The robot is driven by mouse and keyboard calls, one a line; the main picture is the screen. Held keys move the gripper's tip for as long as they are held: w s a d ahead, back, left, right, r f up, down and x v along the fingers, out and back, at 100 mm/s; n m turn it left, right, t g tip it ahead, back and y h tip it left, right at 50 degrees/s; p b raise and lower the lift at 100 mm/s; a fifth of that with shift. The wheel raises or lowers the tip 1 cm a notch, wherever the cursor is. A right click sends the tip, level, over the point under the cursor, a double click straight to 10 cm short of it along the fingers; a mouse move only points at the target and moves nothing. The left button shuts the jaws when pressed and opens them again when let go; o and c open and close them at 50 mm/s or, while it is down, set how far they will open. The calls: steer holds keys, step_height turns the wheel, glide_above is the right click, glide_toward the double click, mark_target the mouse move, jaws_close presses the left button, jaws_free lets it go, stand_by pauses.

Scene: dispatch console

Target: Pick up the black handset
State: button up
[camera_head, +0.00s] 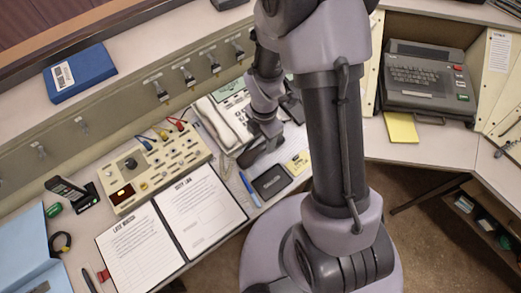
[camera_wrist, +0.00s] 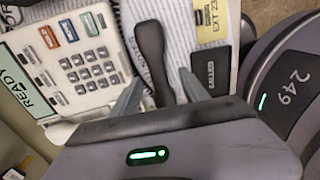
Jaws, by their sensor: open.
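The black handset (camera_wrist: 150,50) shows in the wrist view as a long dark piece with a rounded end. It lies beside a white telephone (camera_wrist: 85,62) with a grey keypad and coloured keys. My gripper (camera_wrist: 161,88) is open, with one finger on each side of the handset's near part. The near end of the handset is hidden behind the gripper body, and I cannot tell whether the fingers touch it. In the head view my gripper (camera_head: 262,146) is low over the desk, and my arm covers part of the telephone.
A dark labelled box (camera_head: 271,181) lies close to my gripper, with a yellow note (camera_head: 298,162) beside it. A beige switch panel (camera_head: 150,168) and open logbook (camera_head: 172,222) lie to the left. A dark handheld device (camera_head: 66,187) stands in a cradle at far left.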

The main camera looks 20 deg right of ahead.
mark_target(261, 147)
steer(key=f+b, duration=0.2)
steer(key=f, duration=0.1)
steer(key=f+b, duration=0.1)
steer(key=f, duration=0.1)
steer(key=shift+w+a+f, duration=0.1)
steer(key=shift+a+f, duration=0.1)
steer(key=shift+a, duration=0.15)
steer(key=shift+r, duration=0.15)
jaws_close()
steer(key=shift+r, duration=0.1)
